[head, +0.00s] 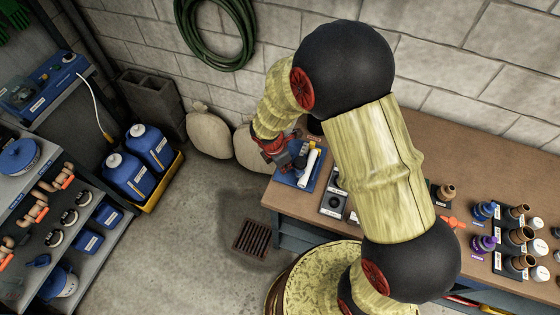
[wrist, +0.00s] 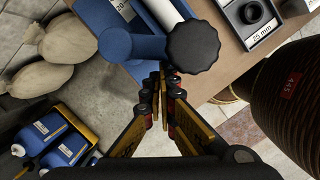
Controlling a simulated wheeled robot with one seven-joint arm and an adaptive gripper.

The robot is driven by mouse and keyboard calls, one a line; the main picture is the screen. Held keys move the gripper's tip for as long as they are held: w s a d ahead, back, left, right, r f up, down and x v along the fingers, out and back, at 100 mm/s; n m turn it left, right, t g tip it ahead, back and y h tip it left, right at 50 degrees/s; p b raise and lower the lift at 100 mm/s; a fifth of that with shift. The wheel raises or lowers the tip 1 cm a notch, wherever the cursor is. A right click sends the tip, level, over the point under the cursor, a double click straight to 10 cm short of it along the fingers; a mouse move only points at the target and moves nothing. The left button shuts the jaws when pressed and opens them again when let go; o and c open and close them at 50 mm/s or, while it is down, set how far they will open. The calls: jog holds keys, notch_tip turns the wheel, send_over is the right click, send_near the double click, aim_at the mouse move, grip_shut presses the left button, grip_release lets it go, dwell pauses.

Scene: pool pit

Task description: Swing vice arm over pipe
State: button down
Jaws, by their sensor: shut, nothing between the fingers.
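The blue vice (head: 300,182) sits at the left end of the workbench, with a white pipe (head: 311,164) on it. In the wrist view the white pipe (wrist: 166,12) runs in from the top edge. The blue vice arm (wrist: 148,47) shows as a bar, ending at a dark knob (wrist: 193,46). The knob hides the pipe's near end, so I cannot tell whether the arm is latched. My gripper (wrist: 162,72) is shut and empty, its tips just below the blue bar. I cannot tell whether they touch it. In the head view my gripper (head: 280,158) is beside the vice.
Labelled grey blocks (wrist: 250,20) stand right of the vice. Several fittings (head: 515,240) fill the bench's right side. Sacks (head: 208,130) lean on the wall. Blue jugs (head: 128,177) stand in a yellow tray, left. The floor around the drain (head: 253,239) is clear.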

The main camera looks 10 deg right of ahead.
aim_at(298, 165)
jog(key=d+n+p, duration=0.1)
jog(key=n, duration=0.1)
jog(key=d+n+p, duration=0.1)
jog(key=n, duration=0.1)
jog(key=d+n+t+p, duration=0.1)
jog(key=d+n, duration=0.1)
jog(key=shift+s+r+n+y, duration=0.1)
jog(key=shift+s+n+y, duration=0.2)
jog(key=shift+y, duration=0.1)
jog(key=shift+w+d+p, duration=0.1)
jog(key=shift+d+p, duration=0.15)
jog(key=shift+p, duration=0.15)
jog(key=shift+d, duration=0.1)
